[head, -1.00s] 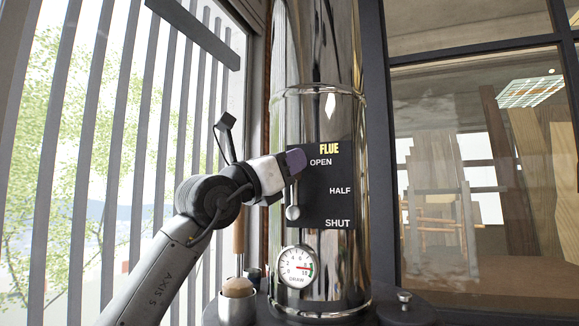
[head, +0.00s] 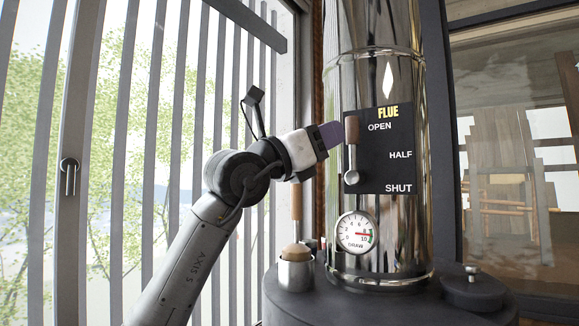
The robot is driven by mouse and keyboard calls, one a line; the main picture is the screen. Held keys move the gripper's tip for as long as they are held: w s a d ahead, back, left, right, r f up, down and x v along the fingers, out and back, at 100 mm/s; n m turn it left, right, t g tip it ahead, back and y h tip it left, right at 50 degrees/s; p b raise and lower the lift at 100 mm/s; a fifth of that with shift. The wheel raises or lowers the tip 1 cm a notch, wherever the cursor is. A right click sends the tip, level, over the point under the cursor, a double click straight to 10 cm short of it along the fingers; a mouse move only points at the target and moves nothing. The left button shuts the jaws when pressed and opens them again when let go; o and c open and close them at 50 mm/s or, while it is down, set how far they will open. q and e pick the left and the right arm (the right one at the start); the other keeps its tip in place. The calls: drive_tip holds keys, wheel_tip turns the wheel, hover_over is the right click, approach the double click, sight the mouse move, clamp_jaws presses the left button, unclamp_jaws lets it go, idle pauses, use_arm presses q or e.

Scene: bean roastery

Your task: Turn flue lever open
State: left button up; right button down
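The flue lever (head: 352,130) is on a black plate (head: 378,158) on the shiny flue pipe (head: 375,80). It has a brown grip and a metal arm with a round metal end at the bottom. The lever stands nearly upright, its grip level with the word OPEN; HALF and SHUT are lower down. My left gripper (head: 332,136) is just left of the grip, its purple finger pad facing the pipe. A narrow gap seems to show between them. The fingers are seen side-on, so their opening cannot be told. My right gripper is not in view.
A round draw gauge (head: 356,232) sits on the pipe below the plate. A metal cup (head: 296,270) and a wooden handle (head: 297,200) stand left of the pipe. A slatted window (head: 110,150) is behind my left arm. The space right of the plate is clear.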

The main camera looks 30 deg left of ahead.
use_arm(q)
drive_tip(key=b+v, duration=0.2)
drive_tip(key=v, duration=0.6)
drive_tip(key=shift+s+a+b, duration=0.15)
drive_tip(key=shift+b, duration=0.2)
